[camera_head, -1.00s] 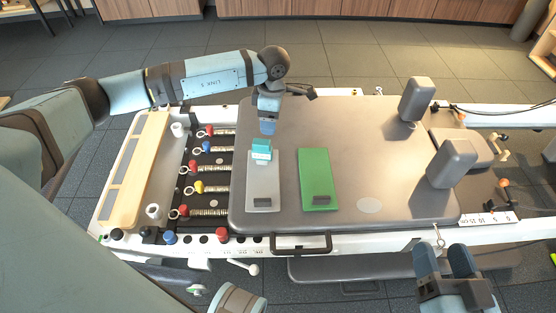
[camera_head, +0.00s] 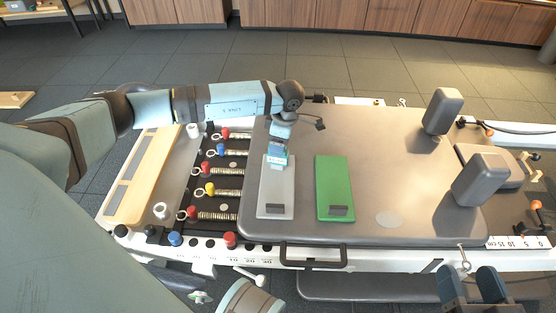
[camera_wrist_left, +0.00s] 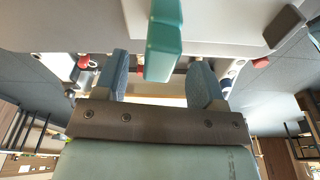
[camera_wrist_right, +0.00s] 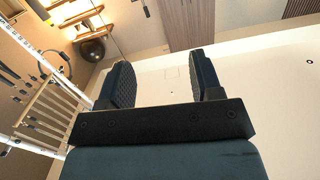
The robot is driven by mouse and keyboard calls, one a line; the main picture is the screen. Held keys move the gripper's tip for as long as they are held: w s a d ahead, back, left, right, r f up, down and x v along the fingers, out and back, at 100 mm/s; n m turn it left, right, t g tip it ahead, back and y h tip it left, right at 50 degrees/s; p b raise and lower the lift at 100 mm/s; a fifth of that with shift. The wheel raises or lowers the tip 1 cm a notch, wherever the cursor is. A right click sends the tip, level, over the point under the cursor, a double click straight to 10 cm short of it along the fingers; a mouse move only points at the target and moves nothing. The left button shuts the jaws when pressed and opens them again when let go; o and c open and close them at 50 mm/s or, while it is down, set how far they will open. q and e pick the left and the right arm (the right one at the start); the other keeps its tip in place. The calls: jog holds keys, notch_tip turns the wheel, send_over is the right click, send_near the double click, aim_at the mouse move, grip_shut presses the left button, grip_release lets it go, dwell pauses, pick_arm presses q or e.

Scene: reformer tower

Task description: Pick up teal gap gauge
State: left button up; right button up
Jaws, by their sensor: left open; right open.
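The teal gap gauge (camera_head: 276,162) stands at the far end of the grey plate on the carriage top, partly hidden by my left gripper. My left gripper (camera_head: 279,150) is over it from the far side, open. In the left wrist view the teal gauge (camera_wrist_left: 163,40) shows between and ahead of the two open fingers (camera_wrist_left: 160,80), with a gap on each side; no hold is visible. My right gripper (camera_head: 472,285) is open and empty at the lower right, off the near edge of the machine. The right wrist view shows its fingers (camera_wrist_right: 163,85) apart.
The grey plate (camera_head: 275,190) lies beside a green plate (camera_head: 334,185) on the grey carriage (camera_head: 390,165). Two shoulder blocks (camera_head: 480,178) stand at the right. Springs with coloured knobs (camera_head: 217,189) and a wooden bar (camera_head: 145,175) lie left.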

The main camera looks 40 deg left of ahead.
aim_at(277, 163)
pick_arm(q)
notch_tip(277, 163, down, 3)
jog(key=shift+a+r+b, duration=0.1)
jog(key=shift+a+b, duration=0.05)
jog(key=shift+b, duration=0.2)
jog(key=shift+s, duration=0.1)
jog(key=c, duration=1.1)
jog(key=shift+o, duration=0.2)
pick_arm(e)
jog(key=shift+w+d+n, duration=0.25)
jog(key=shift+w+n, duration=0.15)
jog(key=shift+n, duration=0.1)
pick_arm(q)
jog(key=shift+r, duration=0.1)
